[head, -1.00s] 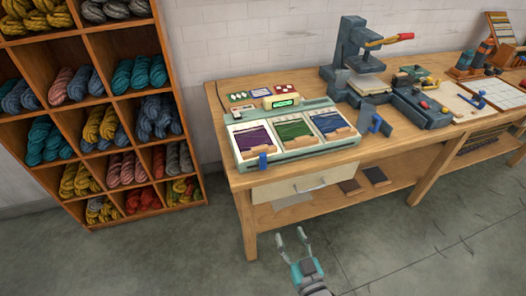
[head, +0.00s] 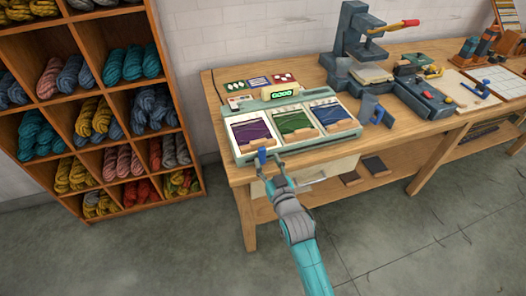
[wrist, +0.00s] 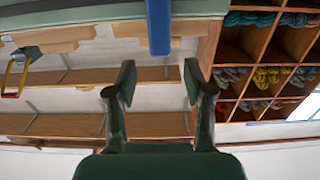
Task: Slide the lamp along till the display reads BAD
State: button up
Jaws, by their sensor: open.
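A pale green light-box (head: 240,153) on the bench holds purple, green and blue yarn swatches in a row. A blue upright handle (head: 262,157) stands at its front edge, below the purple swatch; it also shows in the wrist view (wrist: 158,28). I cannot clearly make out a lamp apart from this handle. The display (head: 282,94) behind the swatches shows small green characters that look like GOOD. My gripper (head: 269,165) is open and empty at the front edge. In the wrist view its fingers (wrist: 159,75) are spread, with the handle centred between them, just beyond the tips.
The wooden bench (head: 231,172) has a pale drawer front (head: 335,170) under the light-box. A blue-grey press (head: 358,45) and a blue bracket (head: 375,110) stand to the right. A yarn shelf (head: 180,110) stands left. The floor in front is clear.

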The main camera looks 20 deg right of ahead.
aim_at(263, 151)
jog(key=shift+w, duration=2.55)
grip_shut()
